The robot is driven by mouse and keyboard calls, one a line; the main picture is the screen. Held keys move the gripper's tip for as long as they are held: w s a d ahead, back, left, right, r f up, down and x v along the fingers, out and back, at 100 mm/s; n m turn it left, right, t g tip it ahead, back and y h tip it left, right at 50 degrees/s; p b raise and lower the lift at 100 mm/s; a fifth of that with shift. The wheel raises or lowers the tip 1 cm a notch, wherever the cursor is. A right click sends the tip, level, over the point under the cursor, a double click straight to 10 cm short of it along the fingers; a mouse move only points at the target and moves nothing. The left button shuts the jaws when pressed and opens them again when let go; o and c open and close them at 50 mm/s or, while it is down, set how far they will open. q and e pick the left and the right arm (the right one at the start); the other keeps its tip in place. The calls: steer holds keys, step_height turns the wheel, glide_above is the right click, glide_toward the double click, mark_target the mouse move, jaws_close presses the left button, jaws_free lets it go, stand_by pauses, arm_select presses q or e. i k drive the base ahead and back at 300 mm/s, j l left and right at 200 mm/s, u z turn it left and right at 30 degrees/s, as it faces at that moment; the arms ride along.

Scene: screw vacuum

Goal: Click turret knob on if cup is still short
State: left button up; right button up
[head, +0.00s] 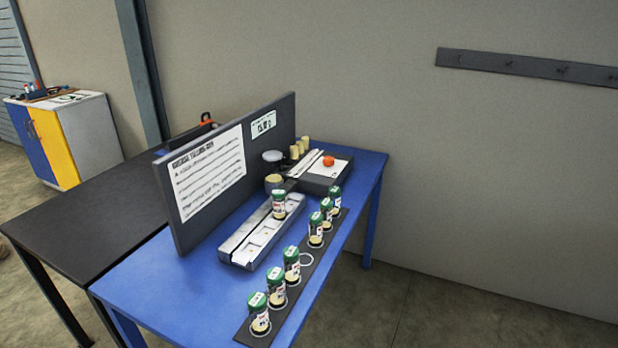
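An orange-red round knob (328,160) sits on top of a low dark box with a pale plate (338,172) at the far end of the blue table. I cannot tell whether this is the turret knob, or its setting. A round device with a pale disc on top (272,157) and a tan body (273,182) stands beyond the container. Neither of my grippers is in view.
Several tan cylinders (299,148) stand at the back. A dark board with a text sheet (208,172) separates off a black table (85,210).

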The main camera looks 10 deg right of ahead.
mark_target(327, 161)
steer(key=i+l, duration=0.2)
steer(key=l, duration=0.15)
steer(key=i+l, duration=0.2)
steer(key=l, duration=0.15)
steer(key=i+l+u, duration=0.1)
steer(key=i+l, duration=0.35)
steer(key=l, duration=0.25)
steer(key=i+l, duration=0.2)
steer(key=l, duration=0.15)
steer(key=u, duration=0.05)
